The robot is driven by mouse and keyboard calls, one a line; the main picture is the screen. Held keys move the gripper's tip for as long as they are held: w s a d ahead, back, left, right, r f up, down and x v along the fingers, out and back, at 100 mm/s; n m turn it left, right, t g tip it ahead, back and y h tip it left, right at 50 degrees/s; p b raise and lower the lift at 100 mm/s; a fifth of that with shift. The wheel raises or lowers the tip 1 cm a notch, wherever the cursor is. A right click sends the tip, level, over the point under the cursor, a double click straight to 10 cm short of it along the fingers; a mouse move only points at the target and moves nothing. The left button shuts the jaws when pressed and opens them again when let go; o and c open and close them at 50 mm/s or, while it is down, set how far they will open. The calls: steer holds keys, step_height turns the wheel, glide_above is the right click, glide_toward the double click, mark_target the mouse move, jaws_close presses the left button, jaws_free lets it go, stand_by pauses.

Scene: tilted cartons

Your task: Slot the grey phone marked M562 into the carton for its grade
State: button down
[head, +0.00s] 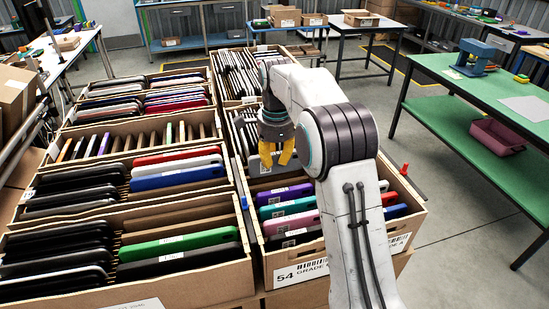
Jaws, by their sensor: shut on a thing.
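My gripper (277,153), with yellow fingers, is over the right-hand row of cartons. It is shut on a thin grey phone (257,166), mostly hidden by the fingers and by the phones around it; no M562 mark can be read. I cannot tell whether the phone is clear of the carton below. The front right carton (300,266) bears a label with "54" and "GRADE", and holds purple, teal, pink and other phones. The front left carton (190,283) holds black, green and dark phones; its label is cut off.
More tilted cartons stand behind on the left, with black, red, white and blue phones (180,178). A farther right carton (238,75) is packed with pale and dark ones. A green workbench (480,85) stands at the right, with open floor before it.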

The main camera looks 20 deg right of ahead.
mark_target(275, 173)
steer(key=shift+f+b, duration=1.45)
steer(key=shift+f, duration=0.9)
steer(key=shift+f, duration=0.35)
steer(key=c, duration=1.1)
jaws_free()
steer(key=shift+c, duration=0.2)
step_height(275, 173, up, 12)
steer(key=shift+s, duration=0.45)
